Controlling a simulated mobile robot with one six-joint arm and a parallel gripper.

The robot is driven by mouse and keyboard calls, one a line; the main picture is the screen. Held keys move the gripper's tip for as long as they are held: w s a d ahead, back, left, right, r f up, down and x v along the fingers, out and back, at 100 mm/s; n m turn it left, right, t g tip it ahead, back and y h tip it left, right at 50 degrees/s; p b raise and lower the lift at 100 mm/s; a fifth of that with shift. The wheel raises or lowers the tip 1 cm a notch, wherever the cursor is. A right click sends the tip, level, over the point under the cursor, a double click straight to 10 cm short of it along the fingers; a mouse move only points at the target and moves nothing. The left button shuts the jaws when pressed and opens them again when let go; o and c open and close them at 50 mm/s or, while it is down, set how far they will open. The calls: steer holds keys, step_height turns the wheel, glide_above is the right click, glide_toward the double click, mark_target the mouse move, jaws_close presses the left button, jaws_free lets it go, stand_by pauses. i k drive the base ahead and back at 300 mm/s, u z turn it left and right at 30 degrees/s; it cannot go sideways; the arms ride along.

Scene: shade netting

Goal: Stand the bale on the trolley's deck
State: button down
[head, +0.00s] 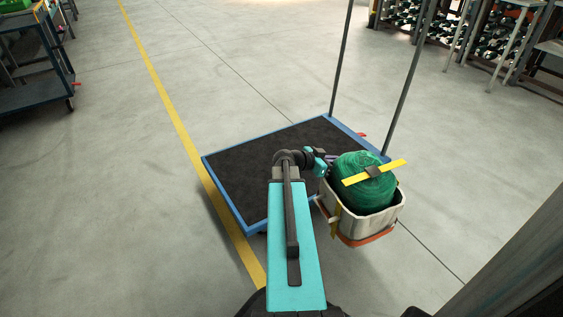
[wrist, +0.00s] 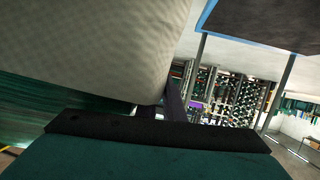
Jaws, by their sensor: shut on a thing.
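The bale (head: 352,166) is a green rounded bundle with a yellow strip and a dark block across its top. It sits in a pale bin (head: 370,227), its lower part hidden by the walls. My gripper (head: 333,160) is at the bale's upper left side and shut on it; the fingertips are mostly hidden. In the wrist view green netting (wrist: 30,112) shows at the left, beside a large pale surface (wrist: 90,45). The trolley's deck (head: 245,168) is dark and bare with a blue edge, left of the bin; it also shows in the wrist view (wrist: 270,22).
Two upright poles (head: 407,85) rise at the trolley's far right side. A blue cart (head: 35,60) stands at the far left, racks (head: 470,25) at the back right. A yellow line (head: 165,90) crosses open floor. A dark post (head: 510,265) is near at the lower right.

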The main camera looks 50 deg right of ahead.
mark_target(270, 174)
steer(key=u, duration=0.3)
steer(key=i, duration=1)
